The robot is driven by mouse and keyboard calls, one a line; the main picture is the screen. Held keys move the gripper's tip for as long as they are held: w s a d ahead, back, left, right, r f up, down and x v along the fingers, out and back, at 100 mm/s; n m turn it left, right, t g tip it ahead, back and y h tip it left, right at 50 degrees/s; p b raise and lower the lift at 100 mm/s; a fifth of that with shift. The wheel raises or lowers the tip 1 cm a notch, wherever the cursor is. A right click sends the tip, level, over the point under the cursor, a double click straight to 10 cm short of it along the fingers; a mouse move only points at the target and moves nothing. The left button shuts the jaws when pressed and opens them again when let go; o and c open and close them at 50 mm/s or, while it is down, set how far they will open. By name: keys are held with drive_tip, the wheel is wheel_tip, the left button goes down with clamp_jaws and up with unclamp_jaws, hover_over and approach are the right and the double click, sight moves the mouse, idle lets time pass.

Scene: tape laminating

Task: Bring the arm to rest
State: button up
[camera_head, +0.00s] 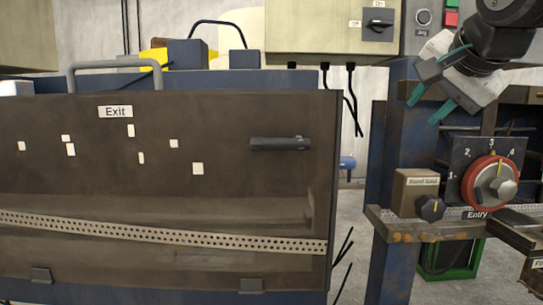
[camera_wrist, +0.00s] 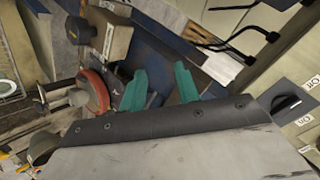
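My gripper (camera_head: 428,107) is at the upper right in the head view, angled down and left, with its two teal fingers apart and nothing between them. In the wrist view my gripper (camera_wrist: 160,88) also shows both teal fingers spread with a gap. In the head view it hangs above and left of the red-ringed dial (camera_head: 492,184), apart from it. The dial also shows in the wrist view (camera_wrist: 93,92).
The large dark panel marked Exit (camera_head: 230,115) with a handle fills the left. A cream box with an On/Off switch (camera_head: 377,24) hangs above. A speed knob box (camera_head: 415,188) sits left of the dial. A green crate (camera_head: 462,262) stands below. Cables (camera_head: 352,85) hang mid-view.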

drive_tip(key=s+f+n+g, duration=0.5)
drive_tip(key=s+f, duration=0.5)
drive_tip(key=f, duration=0.5)
drive_tip(key=s+f+n+g, duration=0.4)
drive_tip(key=s+f, duration=0.6)
drive_tip(key=f, duration=0.5)
drive_tip(key=shift+s+f+n+g, duration=0.15)
drive_tip(key=shift+s+n+g, duration=0.2)
drive_tip(key=shift+n, duration=0.45)
drive_tip(key=shift+w+d, duration=0.1)
drive_tip(key=shift+w, duration=0.05)
